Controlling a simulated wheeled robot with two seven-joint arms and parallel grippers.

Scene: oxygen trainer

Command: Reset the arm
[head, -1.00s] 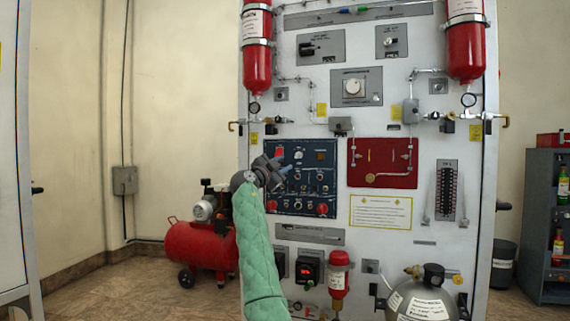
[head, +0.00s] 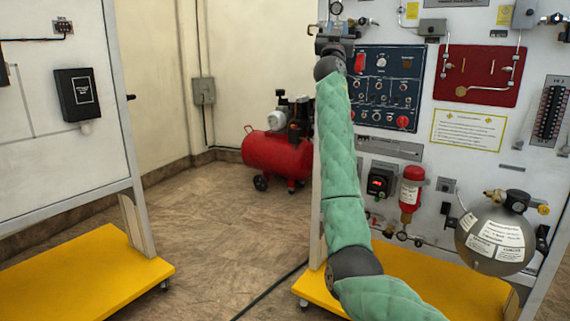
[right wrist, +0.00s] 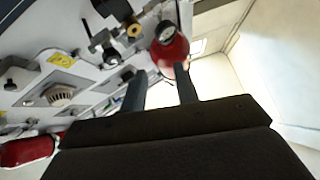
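My right arm, in a green quilted sleeve, rises through the middle of the head view. Its dark gripper (head: 335,42) is at the upper left of the blue control panel (head: 388,90), in front of the trainer board's left edge. In the right wrist view the two fingers of the right gripper (right wrist: 160,78) stand apart with nothing held between them. A red cylinder with a round gauge (right wrist: 170,48) shows beyond the fingertips. I cannot tell its distance from them. My left gripper is not in view.
A red compressor (head: 278,150) stands on the floor behind. A second white board on a yellow base (head: 80,275) is at left. The trainer has a yellow base (head: 440,280), a red extinguisher-like bottle (head: 411,195) and a grey tank (head: 497,235). Floor between the bases is open, with a cable.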

